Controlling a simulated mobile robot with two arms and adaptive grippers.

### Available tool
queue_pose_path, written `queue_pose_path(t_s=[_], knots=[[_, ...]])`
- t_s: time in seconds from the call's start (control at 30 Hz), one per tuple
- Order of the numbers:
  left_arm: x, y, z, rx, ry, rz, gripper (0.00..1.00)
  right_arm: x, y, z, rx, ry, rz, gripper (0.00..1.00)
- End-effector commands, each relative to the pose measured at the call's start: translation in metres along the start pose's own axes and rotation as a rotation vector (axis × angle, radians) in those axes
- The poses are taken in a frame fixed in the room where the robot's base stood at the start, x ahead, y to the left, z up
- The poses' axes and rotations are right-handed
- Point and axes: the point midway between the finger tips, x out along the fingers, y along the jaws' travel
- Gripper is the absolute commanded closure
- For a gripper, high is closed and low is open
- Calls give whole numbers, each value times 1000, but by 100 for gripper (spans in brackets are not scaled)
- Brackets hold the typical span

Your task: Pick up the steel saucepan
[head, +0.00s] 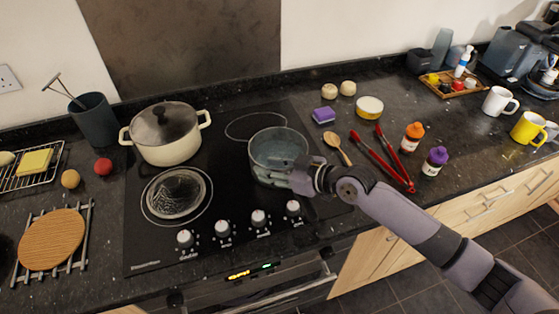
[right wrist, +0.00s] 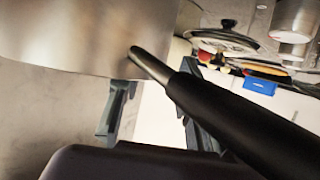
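The steel saucepan (head: 278,150) stands on the right half of the black hob. It looks glassy and shiny in the head view. In the right wrist view its steel wall (right wrist: 85,35) fills the upper left, and its black handle (right wrist: 240,115) runs down to the lower right. My right gripper (head: 302,178) is at the pan's near right side, by the handle. In the right wrist view its dark fingers (right wrist: 155,122) are apart with a pale gap between them. The handle crosses in front of one finger, and I see no grip on it. My left gripper is not in view.
A lidded cream pot (head: 167,135) stands left of the pan. Hob knobs (head: 258,218) line the front. Right of the pan lie a wooden spoon (head: 338,148), red tongs (head: 374,158) and spice bottles (head: 411,138). Mugs (head: 497,102) stand farther right.

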Motion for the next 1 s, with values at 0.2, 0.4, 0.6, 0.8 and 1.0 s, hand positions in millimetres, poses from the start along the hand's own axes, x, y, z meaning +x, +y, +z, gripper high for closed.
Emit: queue_pose_path(t_s=[0.2, 0.4, 0.6, 0.8, 1.0], knots=[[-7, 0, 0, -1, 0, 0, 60, 20, 0, -1, 1, 0, 0, 68], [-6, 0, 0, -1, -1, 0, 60, 22, 0, 0, 0, 1, 0, 68], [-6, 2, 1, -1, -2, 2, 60, 22, 0, 0, 0, 1, 0, 79], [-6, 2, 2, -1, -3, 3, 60, 21, 0, 0, 0, 1, 1, 92], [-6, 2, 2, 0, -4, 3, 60, 21, 0, 0, 0, 1, 1, 100]])
